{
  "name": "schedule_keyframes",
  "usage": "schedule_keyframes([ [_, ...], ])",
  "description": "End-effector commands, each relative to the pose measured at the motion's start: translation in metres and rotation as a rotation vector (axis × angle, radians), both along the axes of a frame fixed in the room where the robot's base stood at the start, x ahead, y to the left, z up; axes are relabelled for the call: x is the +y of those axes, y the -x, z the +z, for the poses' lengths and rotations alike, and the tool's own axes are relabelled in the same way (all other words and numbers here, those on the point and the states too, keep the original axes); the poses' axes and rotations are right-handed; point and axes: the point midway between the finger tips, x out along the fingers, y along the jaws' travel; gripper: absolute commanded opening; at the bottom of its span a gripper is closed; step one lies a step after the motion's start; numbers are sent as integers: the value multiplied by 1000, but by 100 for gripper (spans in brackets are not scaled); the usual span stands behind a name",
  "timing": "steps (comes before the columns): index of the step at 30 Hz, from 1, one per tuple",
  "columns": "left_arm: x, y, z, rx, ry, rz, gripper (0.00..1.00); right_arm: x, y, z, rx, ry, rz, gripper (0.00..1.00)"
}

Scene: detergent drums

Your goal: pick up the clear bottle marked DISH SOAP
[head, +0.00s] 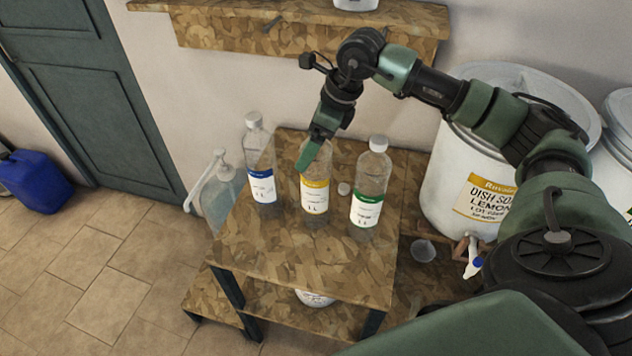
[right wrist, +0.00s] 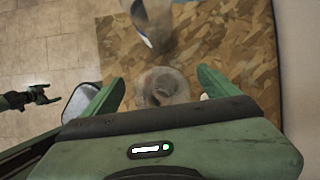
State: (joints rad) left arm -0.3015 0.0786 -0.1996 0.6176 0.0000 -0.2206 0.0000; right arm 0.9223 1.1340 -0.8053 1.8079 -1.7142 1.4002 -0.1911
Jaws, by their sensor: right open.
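Three clear bottles stand upright on the small table: one with a blue label (head: 262,186), one with a yellow label (head: 315,196), one with a green label (head: 366,209). Their label print is too small to read. The blue and green ones have white caps. My right gripper (head: 316,150) points down over the yellow-labelled bottle and hides its top. In the right wrist view, the open right gripper (right wrist: 158,92) has that bottle's neck (right wrist: 163,88) between its apart fingers. A dark jointed part at left, seemingly my left gripper (right wrist: 40,96), is unclear.
A pump bottle (head: 217,195) stands at left. A white drum (head: 460,165) marked DISH SOAP LEMON stands at right. A wooden shelf (head: 230,28) is above. The table's front (head: 310,255) is clear.

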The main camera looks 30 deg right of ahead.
Motion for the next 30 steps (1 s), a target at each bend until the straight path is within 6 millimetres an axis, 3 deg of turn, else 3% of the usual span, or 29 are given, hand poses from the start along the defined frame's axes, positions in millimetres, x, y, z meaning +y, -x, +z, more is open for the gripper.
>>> schedule_keyframes([
  [4, -1, -7, 0, -10, 1, 0, 91, 0, 0, 0, 0, 0, 0, 89],
  [13, 0, -6, 0, -10, 1, 0, 91, 0, 0, 0, -1, 1, 0, 6],
  [23, 0, -4, -1, -6, 0, -1, 91, 0, -1, 4, -2, -1, 0, 4],
  [30, 1, -2, -9, -4, 0, -1, 91, 0, -1, 31, -6, -1, 1, 4],
])
